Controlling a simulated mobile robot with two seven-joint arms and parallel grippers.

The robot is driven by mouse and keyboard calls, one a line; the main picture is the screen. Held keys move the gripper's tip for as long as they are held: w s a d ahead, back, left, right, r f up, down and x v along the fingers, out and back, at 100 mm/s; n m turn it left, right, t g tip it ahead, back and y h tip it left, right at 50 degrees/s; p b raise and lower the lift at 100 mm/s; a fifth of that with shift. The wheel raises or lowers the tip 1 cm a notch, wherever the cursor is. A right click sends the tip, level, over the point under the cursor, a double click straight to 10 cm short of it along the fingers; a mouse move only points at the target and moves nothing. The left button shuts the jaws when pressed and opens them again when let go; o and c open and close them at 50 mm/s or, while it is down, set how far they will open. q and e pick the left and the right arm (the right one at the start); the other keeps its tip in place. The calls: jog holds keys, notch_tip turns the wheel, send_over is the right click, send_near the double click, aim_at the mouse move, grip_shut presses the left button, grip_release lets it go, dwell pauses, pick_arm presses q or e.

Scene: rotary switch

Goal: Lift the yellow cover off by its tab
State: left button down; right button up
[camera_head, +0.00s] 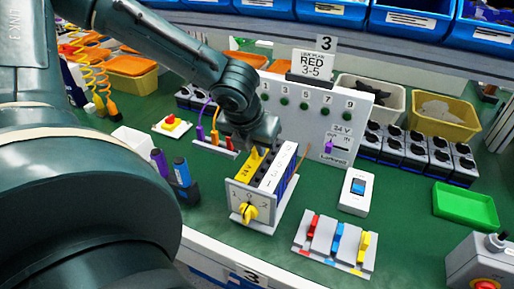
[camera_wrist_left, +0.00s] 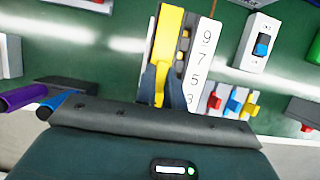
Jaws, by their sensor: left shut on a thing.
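In the left wrist view the cover (camera_wrist_left: 168,40) is a long yellow strip. My left gripper (camera_head: 259,148) comes down from above at the cover's rear part. In the left wrist view its fingers (camera_wrist_left: 162,88) are shut on the yellow tab, one on each side. The tab is mostly hidden by the gripper in the head view. I cannot tell whether the cover sits fully down. My right gripper is not in view.
A yellow rotary knob (camera_head: 249,212) is on the box front. A white numbered strip (camera_head: 277,167) stands beside the cover. A white panel (camera_head: 318,118) stands close behind. A rocker switch (camera_head: 356,190) and colored levers (camera_head: 337,240) are to the right. Blue and purple cylinders (camera_head: 182,172) stand left.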

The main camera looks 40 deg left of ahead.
pick_arm(q)
jog(key=shift+r, duration=0.1)
dwell(0.3)
